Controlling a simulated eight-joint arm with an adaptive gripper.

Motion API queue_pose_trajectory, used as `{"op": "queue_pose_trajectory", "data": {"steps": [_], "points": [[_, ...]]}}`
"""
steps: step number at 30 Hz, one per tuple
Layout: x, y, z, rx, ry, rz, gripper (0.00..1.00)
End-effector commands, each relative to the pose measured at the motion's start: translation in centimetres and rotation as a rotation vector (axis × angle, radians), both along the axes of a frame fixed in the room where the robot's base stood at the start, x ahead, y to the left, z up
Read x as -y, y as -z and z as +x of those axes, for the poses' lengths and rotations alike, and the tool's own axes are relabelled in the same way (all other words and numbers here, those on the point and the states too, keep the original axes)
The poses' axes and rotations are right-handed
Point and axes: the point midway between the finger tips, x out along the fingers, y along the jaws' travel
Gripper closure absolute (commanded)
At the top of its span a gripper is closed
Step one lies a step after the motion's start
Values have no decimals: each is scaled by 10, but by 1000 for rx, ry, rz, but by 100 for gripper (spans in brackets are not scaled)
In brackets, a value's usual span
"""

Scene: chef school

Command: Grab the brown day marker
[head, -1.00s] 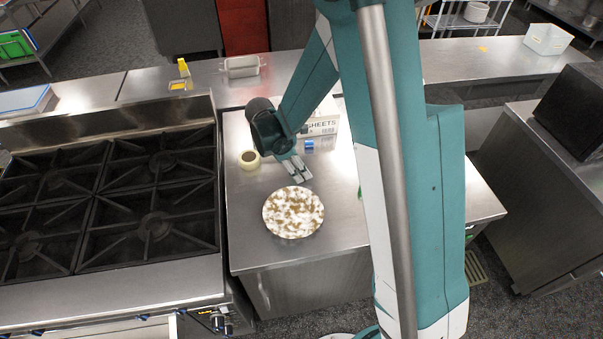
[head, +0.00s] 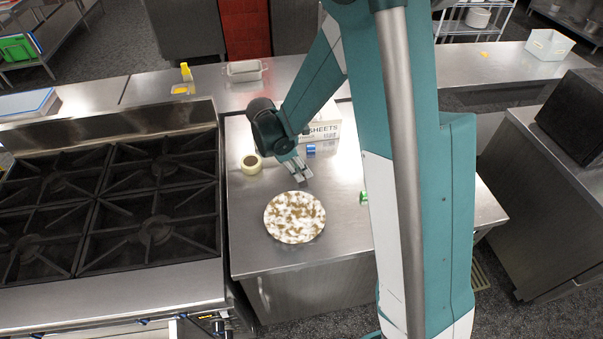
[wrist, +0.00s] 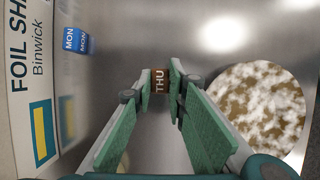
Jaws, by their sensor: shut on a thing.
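The brown day marker (wrist: 160,80), a small block lettered THU, sits between the fingertips of my gripper (wrist: 160,75) in the wrist view. The pads press on its two sides. Whether it touches the counter is unclear. In the head view, my gripper (head: 304,179) points down at the steel counter, just behind the round plate; the brown marker cannot be made out there.
A blue MON marker (wrist: 77,40) stands by the foil sheets box (wrist: 42,70). The mottled plate (head: 294,217) is close to my gripper. A tape roll (head: 251,163) lies left, a green item (head: 363,196) right. The stove (head: 150,205) adjoins the counter.

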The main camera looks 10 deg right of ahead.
Motion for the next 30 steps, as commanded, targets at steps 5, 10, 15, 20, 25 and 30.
{"op": "queue_pose_trajectory", "data": {"steps": [5,10,15,20,25,30], "points": [[0,-21,0,0,0,0,93],[0,-43,0,0,0,0,93],[0,-63,-1,0,0,0,93],[0,-77,0,0,0,0,93],[0,-83,0,0,0,0,93],[0,-84,0,0,0,0,93]]}}
